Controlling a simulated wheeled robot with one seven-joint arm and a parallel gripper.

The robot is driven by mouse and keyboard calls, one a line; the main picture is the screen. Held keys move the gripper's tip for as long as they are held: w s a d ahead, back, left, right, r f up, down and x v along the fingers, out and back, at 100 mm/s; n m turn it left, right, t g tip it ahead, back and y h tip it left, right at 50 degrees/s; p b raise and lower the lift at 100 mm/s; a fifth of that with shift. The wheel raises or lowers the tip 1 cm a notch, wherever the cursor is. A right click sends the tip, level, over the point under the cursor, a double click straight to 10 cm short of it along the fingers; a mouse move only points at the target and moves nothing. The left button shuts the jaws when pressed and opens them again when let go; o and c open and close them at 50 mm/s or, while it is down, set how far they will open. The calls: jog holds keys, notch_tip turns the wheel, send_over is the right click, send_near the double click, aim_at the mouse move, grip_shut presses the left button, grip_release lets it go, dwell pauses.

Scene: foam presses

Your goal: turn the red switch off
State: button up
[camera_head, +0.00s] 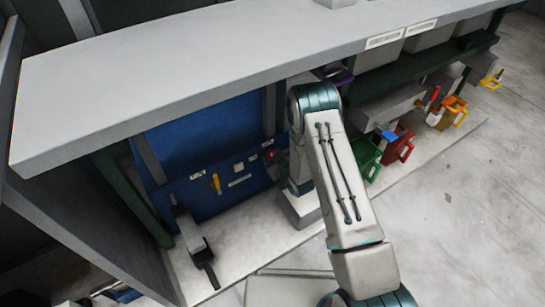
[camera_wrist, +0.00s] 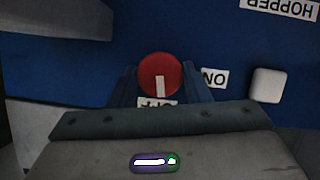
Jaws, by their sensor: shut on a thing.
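The red switch (camera_wrist: 160,72) is a round knob with a white stripe on the blue panel (camera_wrist: 60,78), in the middle of the wrist view. The stripe points down the picture, toward a partly hidden label (camera_wrist: 157,102) that seems to read OFF. An ON label (camera_wrist: 214,78) lies to the right of the knob. My gripper (camera_wrist: 160,84) has one finger on each side of the knob and is shut on it. In the head view a bit of red (camera_head: 269,154) shows beside my arm; my arm hides the gripper there.
A white square button (camera_wrist: 267,85) and a HOPPER label (camera_wrist: 283,8) are right of the switch. A yellow handle (camera_head: 216,183) is on the same panel. A grey beam (camera_head: 190,75) runs above my arm. Green (camera_head: 366,154) and red jugs (camera_head: 400,146) stand to the right.

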jog(key=shift+d+m+g+y, duration=0.1)
jog(key=shift+m+g+y, duration=0.2)
jog(key=shift+m, duration=0.4)
jog(key=o, duration=0.9)
jog(key=shift+o, duration=0.2)
jog(key=p+v, duration=0.4)
jog(key=v, duration=0.9)
jog(key=shift+s+d, duration=0.25)
